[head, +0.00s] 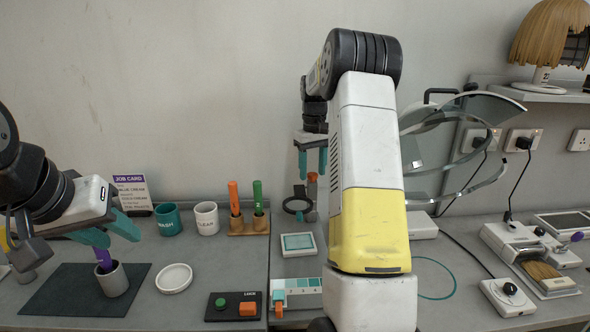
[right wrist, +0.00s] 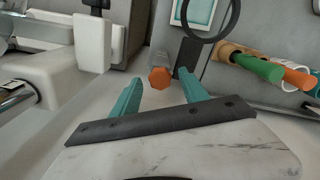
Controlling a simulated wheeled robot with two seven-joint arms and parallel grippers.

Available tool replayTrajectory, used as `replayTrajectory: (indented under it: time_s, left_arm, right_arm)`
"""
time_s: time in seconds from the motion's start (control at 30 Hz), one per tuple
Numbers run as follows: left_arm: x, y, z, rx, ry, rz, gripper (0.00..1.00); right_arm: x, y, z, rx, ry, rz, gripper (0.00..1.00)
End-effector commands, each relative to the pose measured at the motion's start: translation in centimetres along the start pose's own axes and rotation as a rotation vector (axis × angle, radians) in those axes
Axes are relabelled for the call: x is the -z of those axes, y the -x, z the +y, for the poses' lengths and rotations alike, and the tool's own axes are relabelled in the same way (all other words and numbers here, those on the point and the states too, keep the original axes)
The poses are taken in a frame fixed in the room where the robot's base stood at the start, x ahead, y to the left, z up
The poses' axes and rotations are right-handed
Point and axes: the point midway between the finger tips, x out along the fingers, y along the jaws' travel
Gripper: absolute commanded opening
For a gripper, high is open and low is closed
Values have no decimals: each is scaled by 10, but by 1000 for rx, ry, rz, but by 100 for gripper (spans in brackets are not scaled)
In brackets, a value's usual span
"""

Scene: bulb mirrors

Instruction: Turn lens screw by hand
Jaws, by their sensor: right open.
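The lens screw appears to be the orange hexagonal knob (right wrist: 160,78) on a grey post, seen in the right wrist view. It also shows in the head view (head: 312,177), small, beside a dark lens ring (head: 297,205). The ring shows in the right wrist view too (right wrist: 212,18). My right gripper (right wrist: 160,84) is open, one teal finger on each side of the knob, with gaps visible. In the head view its fingers (head: 312,172) point down over the knob. My left gripper (head: 108,240) has its fingers apart above a purple handle (head: 104,260) in a grey cup (head: 113,282).
An orange and a green marker stand in a wooden holder (head: 248,227) left of the post. A tray (head: 298,244) lies in front of it. Two cups, a white dish (head: 174,278) and a button panel (head: 233,306) are on the left. My right arm blocks the centre.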

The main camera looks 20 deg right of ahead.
Motion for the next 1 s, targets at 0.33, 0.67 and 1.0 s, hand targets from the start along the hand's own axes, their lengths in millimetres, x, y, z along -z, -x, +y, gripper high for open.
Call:
replayTrajectory:
  time_s: [0.33, 0.67, 1.0]
  left_arm:
    - [0, 0, 0, 0, 0, 0, 36]
    - [0, 0, 0, 0, 0, 0, 36]
    - [0, 0, 0, 0, 0, 0, 36]
  right_arm:
    - [0, 24, 0, -1, 1, 2, 52]
    - [1, 55, 0, -1, 2, 2, 52]
    - [0, 61, 0, 0, 2, 1, 52]
